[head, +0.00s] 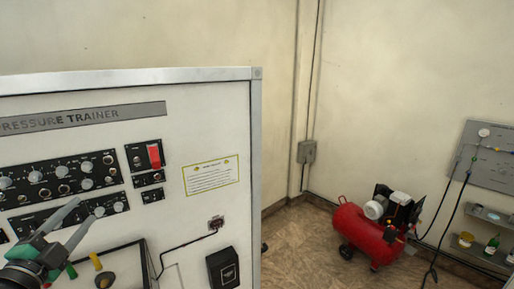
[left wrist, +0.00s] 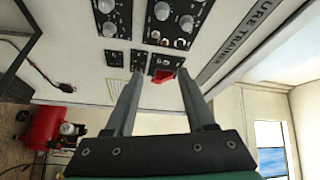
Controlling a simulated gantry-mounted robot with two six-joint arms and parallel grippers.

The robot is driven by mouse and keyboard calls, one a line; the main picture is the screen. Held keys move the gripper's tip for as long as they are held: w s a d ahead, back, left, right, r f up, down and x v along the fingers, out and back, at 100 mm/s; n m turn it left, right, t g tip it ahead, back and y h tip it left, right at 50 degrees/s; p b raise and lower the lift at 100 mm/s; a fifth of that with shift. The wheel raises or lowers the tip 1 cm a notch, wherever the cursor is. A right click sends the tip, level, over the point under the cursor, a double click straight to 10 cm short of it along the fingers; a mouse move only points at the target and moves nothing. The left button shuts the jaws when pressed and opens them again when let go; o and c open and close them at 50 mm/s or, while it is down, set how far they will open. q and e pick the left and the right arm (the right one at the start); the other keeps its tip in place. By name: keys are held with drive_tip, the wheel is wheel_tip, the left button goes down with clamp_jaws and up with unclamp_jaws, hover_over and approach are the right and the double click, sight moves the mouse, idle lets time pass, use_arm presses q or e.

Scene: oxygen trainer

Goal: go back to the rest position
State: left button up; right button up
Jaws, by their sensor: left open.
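My left gripper (head: 86,209) is at the lower left of the head view, in front of the white trainer panel (head: 215,135). Its two grey fingers are apart with nothing between them. The left wrist view also shows the open fingers (left wrist: 160,76), pointing at the panel. A red switch cover (left wrist: 163,77) appears between the fingertips there, beyond them. The same red cover (head: 154,155) stands clear of the gripper in the head view. My right gripper is not in view.
Black knob modules (head: 62,178) fill the panel's left part. A yellow knob (head: 96,261) and a black box (head: 223,268) are low on it. A red compressor (head: 362,233) stands on the floor at right, near a grey wall board (head: 487,160). Floor is open between panel and compressor.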

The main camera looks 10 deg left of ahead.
use_arm(q)
drive_tip(key=d+r+m+t+h, duration=0.1)
drive_tip(key=d+r+t+h, duration=0.15)
drive_tip(key=d+r, duration=0.4)
drive_tip(key=s+d+r+m+t+h+p, duration=0.1)
drive_tip(key=d+r+h, duration=0.25)
drive_tip(key=d, duration=0.65)
drive_tip(key=d+r+m+t+h, duration=0.1)
drive_tip(key=d+r+h, duration=0.1)
drive_tip(key=d+r, duration=0.55)
drive_tip(key=s+d+r+n+t, duration=0.2)
drive_tip(key=s+r+n, duration=0.1)
drive_tip(key=s+n, duration=0.2)
drive_tip(key=s+d+r+n+t+y, duration=0.1)
drive_tip(key=s+r+n, duration=0.3)
drive_tip(key=n, duration=0.5)
drive_tip(key=shift+s+d+r+t, duration=0.3)
drive_tip(key=shift+s+d+t, duration=0.4)
drive_tip(key=shift+s, duration=0.5)
drive_tip(key=shift+a+y, duration=0.15)
drive_tip(key=shift+y, duration=0.15)
